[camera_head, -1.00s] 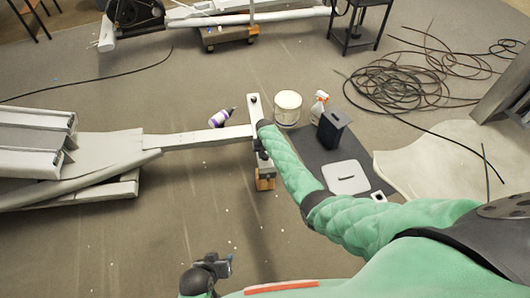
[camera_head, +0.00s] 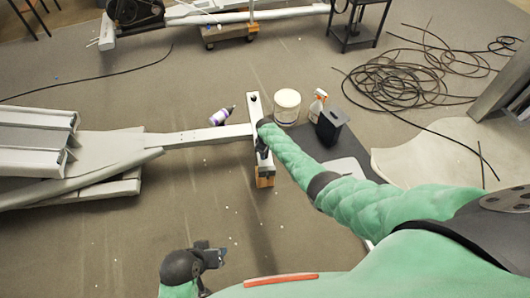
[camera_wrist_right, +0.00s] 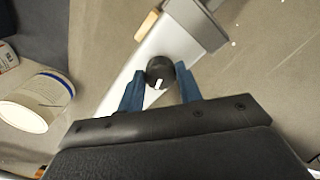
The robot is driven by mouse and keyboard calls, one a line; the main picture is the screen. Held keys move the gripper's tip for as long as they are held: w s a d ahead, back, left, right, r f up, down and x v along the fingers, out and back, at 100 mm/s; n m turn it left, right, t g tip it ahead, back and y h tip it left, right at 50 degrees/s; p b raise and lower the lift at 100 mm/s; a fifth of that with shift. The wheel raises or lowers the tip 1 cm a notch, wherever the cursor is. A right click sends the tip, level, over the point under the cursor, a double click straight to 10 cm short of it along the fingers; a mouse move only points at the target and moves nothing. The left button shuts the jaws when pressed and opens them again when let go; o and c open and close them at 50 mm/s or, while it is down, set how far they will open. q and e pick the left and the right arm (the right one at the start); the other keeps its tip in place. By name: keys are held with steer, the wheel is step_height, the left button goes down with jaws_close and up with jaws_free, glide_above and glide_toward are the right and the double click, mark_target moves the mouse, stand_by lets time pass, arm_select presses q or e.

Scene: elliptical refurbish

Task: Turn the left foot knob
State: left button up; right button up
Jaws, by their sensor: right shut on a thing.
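The elliptical's pale foot crossbar (camera_head: 254,112) lies at the end of a long grey beam (camera_head: 200,137). A small dark knob (camera_head: 253,97) sits at its far end. My right gripper (camera_head: 262,152) reaches down over the near end of the crossbar. In the right wrist view, the blue fingers of the right gripper (camera_wrist_right: 160,88) are shut on a round black knob (camera_wrist_right: 159,72) with a white mark, on the pale bar (camera_wrist_right: 150,50). My left gripper (camera_head: 212,256) hangs at the bottom, away from the crossbar; its fingers are too unclear to read.
A wooden block (camera_head: 265,178) is under the crossbar's near end. A white bucket (camera_head: 287,106), a spray bottle (camera_head: 317,104) and a black bin (camera_head: 331,126) stand to the right. Coiled cable (camera_head: 410,80) covers the floor beyond.

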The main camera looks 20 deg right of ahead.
steer(key=shift+n, duration=3.1)
arm_select(q)
steer(key=shift+f, duration=0.45)
steer(key=shift+w, duration=0.1)
arm_select(e)
steer(key=shift+n, duration=0.3)
steer(key=o, duration=1)
arm_select(q)
steer(key=shift+r, duration=0.1)
arm_select(e)
steer(key=shift+r, duration=0.1)
